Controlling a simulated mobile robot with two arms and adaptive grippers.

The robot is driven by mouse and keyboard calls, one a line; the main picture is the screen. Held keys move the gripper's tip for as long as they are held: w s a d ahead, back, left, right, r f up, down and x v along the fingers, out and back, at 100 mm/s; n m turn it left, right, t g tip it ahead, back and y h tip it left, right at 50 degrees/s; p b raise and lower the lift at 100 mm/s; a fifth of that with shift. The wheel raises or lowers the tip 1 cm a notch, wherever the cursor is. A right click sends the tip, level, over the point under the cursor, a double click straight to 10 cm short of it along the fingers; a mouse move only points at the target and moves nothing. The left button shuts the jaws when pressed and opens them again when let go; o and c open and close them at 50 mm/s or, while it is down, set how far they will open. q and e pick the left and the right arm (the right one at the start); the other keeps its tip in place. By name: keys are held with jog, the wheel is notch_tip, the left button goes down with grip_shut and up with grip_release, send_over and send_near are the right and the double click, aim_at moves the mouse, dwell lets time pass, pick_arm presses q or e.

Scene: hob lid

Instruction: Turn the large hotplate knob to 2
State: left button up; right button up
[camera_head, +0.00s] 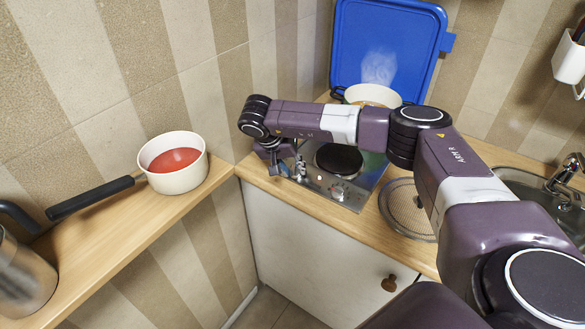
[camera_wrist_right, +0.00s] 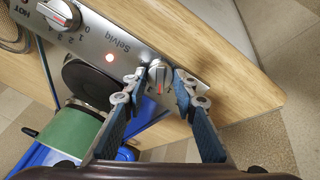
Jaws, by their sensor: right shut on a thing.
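The hob (camera_head: 352,194) has a steel front panel (camera_wrist_right: 112,38) with two knobs. One knob (camera_wrist_right: 159,76), silver with a red mark, sits between the fingertips of my right gripper (camera_wrist_right: 157,84), which is shut on it. The red mark points down in the wrist picture, towards the hotplate side. The other knob (camera_wrist_right: 60,14) has a 0-to-4 scale beside it; it also shows in the head view (camera_head: 339,191). I cannot tell which knob serves the large hotplate. In the head view my right gripper (camera_head: 291,169) is at the panel's left end. A bare black hotplate (camera_head: 338,158) shows.
A steaming pot (camera_head: 372,95) stands at the back of the hob, before the raised blue lid (camera_head: 388,40). A saucepan (camera_head: 173,180) stands on the left shelf. A round mesh cover (camera_head: 402,212) lies right of the hob.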

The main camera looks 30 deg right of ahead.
jog(key=o, duration=1.2)
jog(key=shift+c, duration=0.2)
jog(key=v, duration=1.2)
